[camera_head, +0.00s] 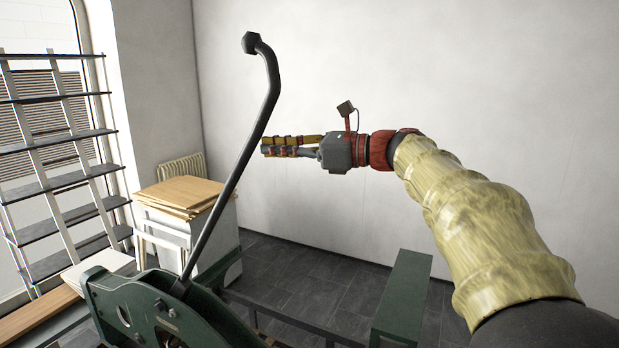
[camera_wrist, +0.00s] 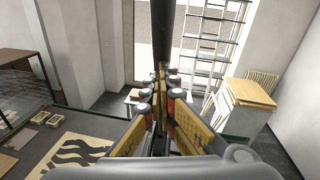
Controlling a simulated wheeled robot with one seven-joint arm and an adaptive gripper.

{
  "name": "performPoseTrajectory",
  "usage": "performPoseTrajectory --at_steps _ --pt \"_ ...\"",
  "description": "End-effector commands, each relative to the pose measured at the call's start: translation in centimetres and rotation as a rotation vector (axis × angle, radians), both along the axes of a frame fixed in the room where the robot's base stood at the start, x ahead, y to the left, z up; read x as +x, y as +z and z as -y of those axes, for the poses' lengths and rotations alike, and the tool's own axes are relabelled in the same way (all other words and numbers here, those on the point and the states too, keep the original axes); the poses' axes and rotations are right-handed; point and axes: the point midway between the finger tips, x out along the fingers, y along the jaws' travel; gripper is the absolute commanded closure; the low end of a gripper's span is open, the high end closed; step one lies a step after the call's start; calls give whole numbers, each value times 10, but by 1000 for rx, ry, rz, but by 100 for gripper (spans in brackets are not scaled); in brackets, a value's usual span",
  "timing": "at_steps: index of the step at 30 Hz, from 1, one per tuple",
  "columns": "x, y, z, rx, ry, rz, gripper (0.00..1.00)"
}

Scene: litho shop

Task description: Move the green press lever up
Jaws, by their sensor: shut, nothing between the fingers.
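The press lever (camera_head: 240,162) is a long dark bar with a bent top and a knob at its end. It rises from the green press (camera_head: 140,303) at the lower left of the head view, leaning up to the right. My gripper (camera_head: 266,147) is shut and empty, its fingers pointing left, just right of the lever's upper half in the picture. In the wrist view the lever (camera_wrist: 163,35) stands upright straight ahead of the shut fingertips (camera_wrist: 160,80). I cannot tell whether they touch it. The fingers hide its lower part there.
A rack (camera_head: 55,165) stands by the window at left. A white cabinet (camera_head: 215,235) with boards on top (camera_head: 180,192) is behind the press. A green beam (camera_head: 403,295) lies below my arm. In the wrist view a patterned sheet (camera_wrist: 75,150) lies at lower left.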

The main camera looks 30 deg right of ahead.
Motion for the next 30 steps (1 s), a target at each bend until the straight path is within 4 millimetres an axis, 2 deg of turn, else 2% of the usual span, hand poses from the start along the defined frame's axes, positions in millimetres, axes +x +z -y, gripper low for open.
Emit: performPoseTrajectory --at_steps 1,6,15,21,30 --pt "14 17 -12 -1 6 3 100" --pt "54 52 -44 1 5 2 100" --pt "103 82 -81 1 3 0 100" --pt "116 88 -91 1 1 1 100" --pt "118 92 -95 3 3 5 100"
